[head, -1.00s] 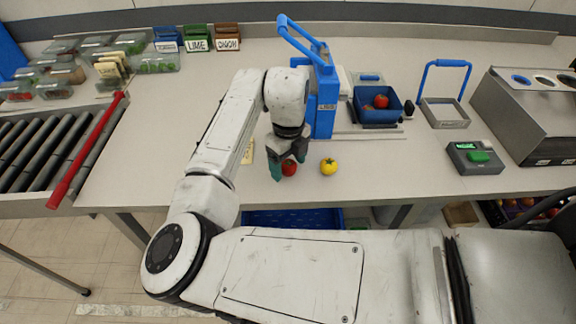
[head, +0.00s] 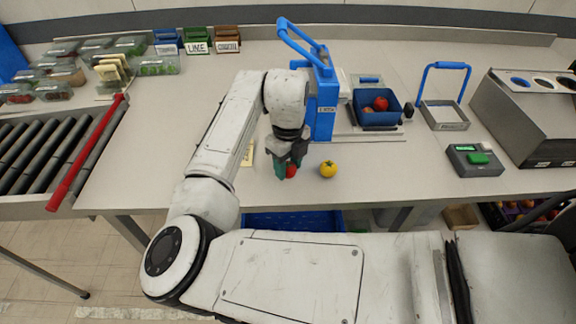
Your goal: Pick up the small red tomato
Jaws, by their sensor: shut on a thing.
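A small red tomato (head: 291,172) is at the front of the grey worktop, between the fingers of my gripper (head: 286,170). My gripper points down and is shut on it. The fingers hide part of the tomato, and I cannot tell whether it still touches the worktop. A yellow tomato (head: 328,169) sits on the worktop just to the right, apart from the gripper.
A blue lever device (head: 322,105) stands right behind my gripper. Behind and right are a blue tray (head: 377,118) holding red produce, a blue-handled frame (head: 445,115) and a scale (head: 475,160). A roller conveyor (head: 45,150) with a red bar is at left.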

